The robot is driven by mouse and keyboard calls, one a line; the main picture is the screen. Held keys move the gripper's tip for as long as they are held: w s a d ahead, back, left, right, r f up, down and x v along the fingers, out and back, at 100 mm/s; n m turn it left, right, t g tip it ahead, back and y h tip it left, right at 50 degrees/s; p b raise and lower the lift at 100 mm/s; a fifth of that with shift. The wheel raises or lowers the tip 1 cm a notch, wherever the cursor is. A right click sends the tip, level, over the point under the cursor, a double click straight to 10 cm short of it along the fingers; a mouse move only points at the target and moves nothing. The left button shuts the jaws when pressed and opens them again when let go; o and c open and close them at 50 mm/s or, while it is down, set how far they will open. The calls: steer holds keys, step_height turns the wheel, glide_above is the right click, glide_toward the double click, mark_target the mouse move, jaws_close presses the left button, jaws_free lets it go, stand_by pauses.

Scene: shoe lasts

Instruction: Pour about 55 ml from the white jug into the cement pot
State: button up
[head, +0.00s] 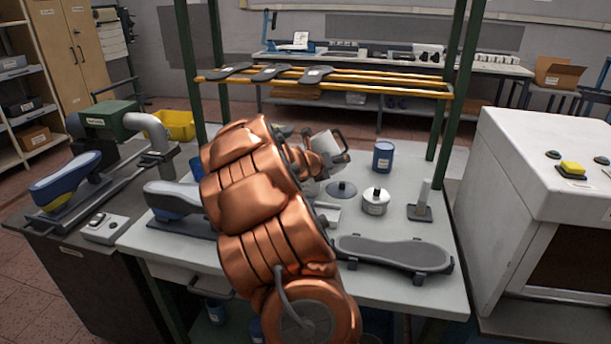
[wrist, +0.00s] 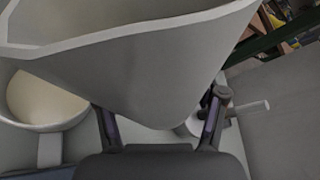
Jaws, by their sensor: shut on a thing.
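The white jug (head: 324,144) is held up above the bench by my gripper (head: 338,158) and looks tilted. In the wrist view the jug (wrist: 150,75) fills the top, with the gripper's two fingers (wrist: 160,128) on either side of it. Its pale inside shows at the upper left. A white pot with a handle, seemingly the cement pot (wrist: 48,143), stands below and left of the jug in the wrist view, with cream-coloured content. In the head view, a sliver of it (head: 310,187) shows beside my arm. No stream is visible.
A dark round lid (head: 342,188), a white lidded jar (head: 375,203), a blue tin (head: 383,156) and a post on a dark base (head: 420,208) stand on the bench to the right. Green uprights frame the bench.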

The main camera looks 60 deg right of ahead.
steer(key=shift+s+d+f+m+t+b, duration=0.1)
steer(key=shift+s+f+m+t+b, duration=0.4)
steer(key=shift+b, duration=1)
steer(key=m+b, duration=0.1)
steer(key=b, duration=0.2)
steer(key=m+t+b, duration=0.1)
steer(key=b, duration=0.2)
steer(key=shift+f+t, duration=0.3)
steer(key=shift+f+m+t+b, duration=0.1)
steer(key=shift+m+t+b, duration=0.2)
steer(key=shift+m+b, duration=0.45)
steer(key=shift+b, duration=0.45)
